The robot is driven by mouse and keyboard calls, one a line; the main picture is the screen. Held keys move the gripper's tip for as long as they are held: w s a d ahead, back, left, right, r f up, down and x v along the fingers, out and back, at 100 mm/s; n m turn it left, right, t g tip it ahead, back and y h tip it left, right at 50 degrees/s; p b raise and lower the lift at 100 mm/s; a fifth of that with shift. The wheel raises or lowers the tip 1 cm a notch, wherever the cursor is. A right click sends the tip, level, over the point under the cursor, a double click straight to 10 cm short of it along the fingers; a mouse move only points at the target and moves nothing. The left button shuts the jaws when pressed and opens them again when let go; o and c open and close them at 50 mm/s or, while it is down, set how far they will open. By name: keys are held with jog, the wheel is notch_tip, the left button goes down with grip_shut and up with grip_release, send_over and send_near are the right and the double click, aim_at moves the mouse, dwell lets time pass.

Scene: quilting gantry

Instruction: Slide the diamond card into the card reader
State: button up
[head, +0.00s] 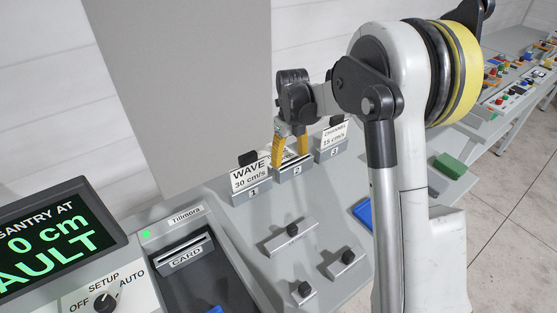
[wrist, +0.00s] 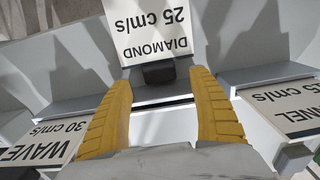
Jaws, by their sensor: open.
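The diamond card (wrist: 160,32), white with "DIAMOND 25 cm/s" and a black tab (wrist: 158,72), stands in the middle holder (head: 296,172), marked 2. In the head view it is mostly hidden behind my fingers. My gripper (head: 289,158) is over this holder with its yellow fingers pointing down. In the wrist view my gripper (wrist: 160,80) is open, with one finger on each side of the tab and a gap to both. The card reader (head: 186,256), labelled "CARD", has a slot and sits on the console at lower left, well away from my gripper.
The WAVE card (head: 250,174) in holder 1 and the CHANNEL card (head: 335,135) in holder 3 flank the diamond card closely. Low grey fixtures with black knobs (head: 292,231) stand in front. A fault screen (head: 45,240) and selector knob (head: 104,301) are at left.

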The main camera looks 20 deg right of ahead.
notch_tip(320, 180, down, 3)
jog(key=shift+f+b, duration=0.1)
jog(key=shift+b, duration=0.3)
jog(key=c, duration=1.4)
jog(key=shift+o, duration=0.2)
jog(key=shift+r, duration=0.2)
